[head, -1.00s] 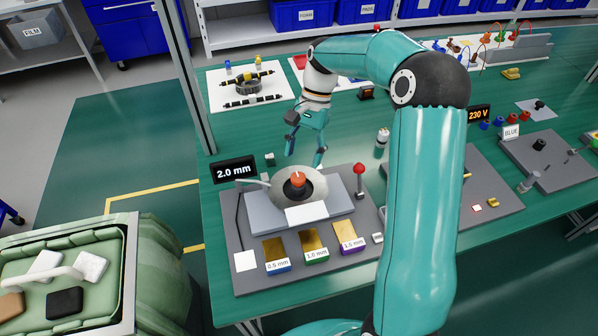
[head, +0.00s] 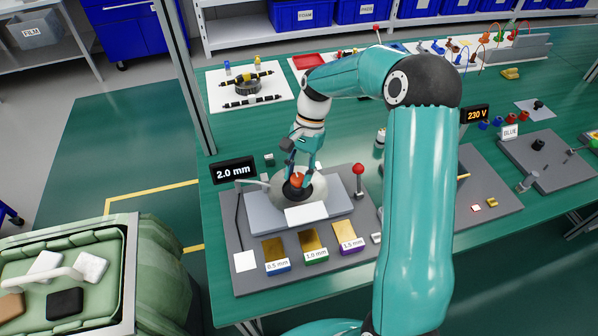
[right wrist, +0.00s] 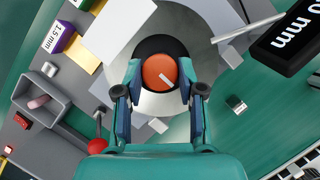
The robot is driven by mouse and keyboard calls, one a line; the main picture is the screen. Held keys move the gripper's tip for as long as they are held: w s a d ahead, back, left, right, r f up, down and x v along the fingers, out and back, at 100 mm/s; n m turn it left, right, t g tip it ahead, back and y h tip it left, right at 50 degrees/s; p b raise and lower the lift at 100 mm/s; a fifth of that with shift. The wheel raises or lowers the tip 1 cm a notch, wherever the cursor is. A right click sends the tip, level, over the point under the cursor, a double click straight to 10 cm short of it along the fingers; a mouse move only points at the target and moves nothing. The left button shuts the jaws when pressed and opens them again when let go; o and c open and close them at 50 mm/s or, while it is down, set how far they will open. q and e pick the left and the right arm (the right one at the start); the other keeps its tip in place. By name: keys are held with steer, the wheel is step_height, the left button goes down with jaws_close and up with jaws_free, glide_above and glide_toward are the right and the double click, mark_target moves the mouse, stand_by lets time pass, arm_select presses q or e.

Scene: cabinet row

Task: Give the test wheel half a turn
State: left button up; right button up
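The test wheel (head: 315,187) appears to be the round silver disc on a grey block, with a black hub and an orange knob (head: 297,180) on top. My right gripper (head: 300,172) points down at the knob. In the right wrist view, its fingers (right wrist: 164,85) are apart, one on each side of the knob, with small gaps visible. The gripper hides part of the wheel in the head view. My left gripper is not in view.
A black "2.0 mm" display (head: 234,170) stands left of the wheel. A red-ball lever (head: 358,169) stands close on its right.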

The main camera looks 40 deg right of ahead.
steer(key=shift+c, duration=1.1)
steer(key=shift+w, duration=0.1)
